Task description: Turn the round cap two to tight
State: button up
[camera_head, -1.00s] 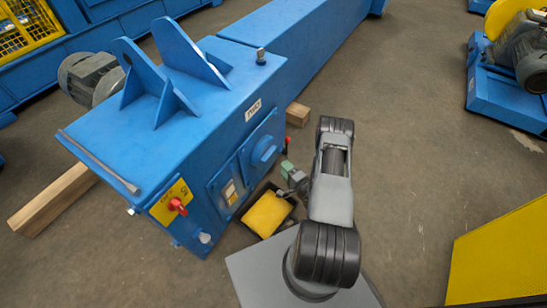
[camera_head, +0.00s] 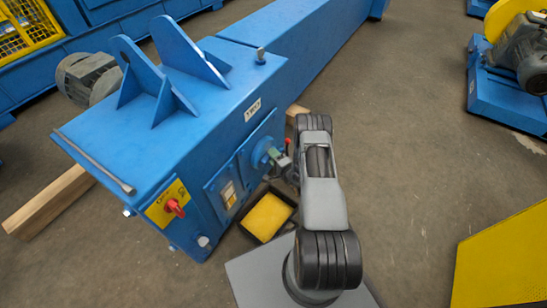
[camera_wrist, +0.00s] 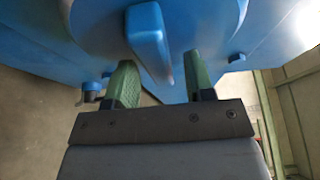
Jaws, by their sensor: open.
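The round cap (camera_head: 261,152) is blue and sits on the side face of the blue machine (camera_head: 180,110), below a white label (camera_head: 252,110) that seems to read TWO. In the wrist view its raised bar grip (camera_wrist: 147,38) points down between my two green fingers, slightly tilted. My gripper (camera_wrist: 160,82) is open, with one finger on each side of the bar and a visible gap on the right. Contact on the left side is unclear. In the head view my gripper (camera_head: 277,158) partly covers the cap.
A red switch on a yellow plate (camera_head: 168,203) and a small panel (camera_head: 228,192) are left of the cap. A black tray with a yellow pad (camera_head: 268,215) lies on the floor below. A wooden beam (camera_head: 50,205) supports the machine.

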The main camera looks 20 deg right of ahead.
grip_shut()
